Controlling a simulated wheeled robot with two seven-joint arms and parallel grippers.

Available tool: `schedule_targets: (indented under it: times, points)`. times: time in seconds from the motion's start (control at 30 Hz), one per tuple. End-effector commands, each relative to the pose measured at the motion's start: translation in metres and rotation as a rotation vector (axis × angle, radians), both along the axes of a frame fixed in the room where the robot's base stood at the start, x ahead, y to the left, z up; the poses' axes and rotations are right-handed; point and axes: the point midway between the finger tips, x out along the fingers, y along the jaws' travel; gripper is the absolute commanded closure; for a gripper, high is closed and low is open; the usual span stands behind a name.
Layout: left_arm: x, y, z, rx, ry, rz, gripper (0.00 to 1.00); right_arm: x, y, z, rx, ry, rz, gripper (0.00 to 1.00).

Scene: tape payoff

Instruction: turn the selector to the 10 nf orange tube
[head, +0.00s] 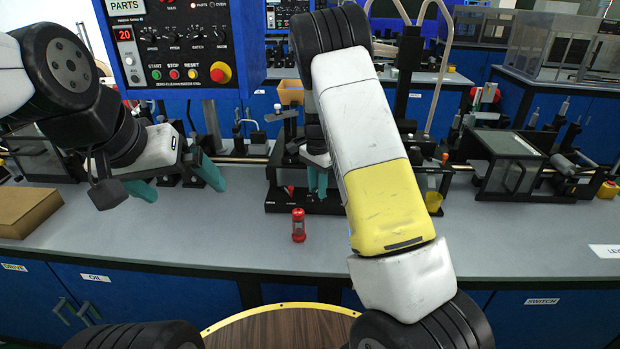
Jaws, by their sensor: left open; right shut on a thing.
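My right gripper (318,181) has its teal fingers close together at the black fixture (275,195) on the bench, behind my own forearm. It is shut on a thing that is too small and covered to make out. My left gripper (176,183) is open and empty, its fingers wide apart above the bench at the left. No selector or orange tube can be told for sure in this view. An orange container (290,92) stands behind the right gripper.
A control panel (183,42) hangs at the upper left. A cardboard box (27,209) lies at the left. The front of the grey bench (215,240) is mostly clear.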

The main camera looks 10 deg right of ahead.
Motion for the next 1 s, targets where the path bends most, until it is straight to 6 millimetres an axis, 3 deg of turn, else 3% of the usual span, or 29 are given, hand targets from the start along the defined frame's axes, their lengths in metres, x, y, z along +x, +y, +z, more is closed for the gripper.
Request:
schedule_targets:
  times: [0.6, 1.0]
  points:
    - [0.0, 0.0, 0.0, 0.0, 0.0, 0.0, 0.0, 0.0, -0.0002, 0.0009, 0.001, -0.003, 0.56, 1.0]
    - [0.0, 0.0, 0.0, 0.0, 0.0, 0.0, 0.0, 0.0001, -0.0001, 0.0012, 0.0, -0.003, 0.783, 1.0]
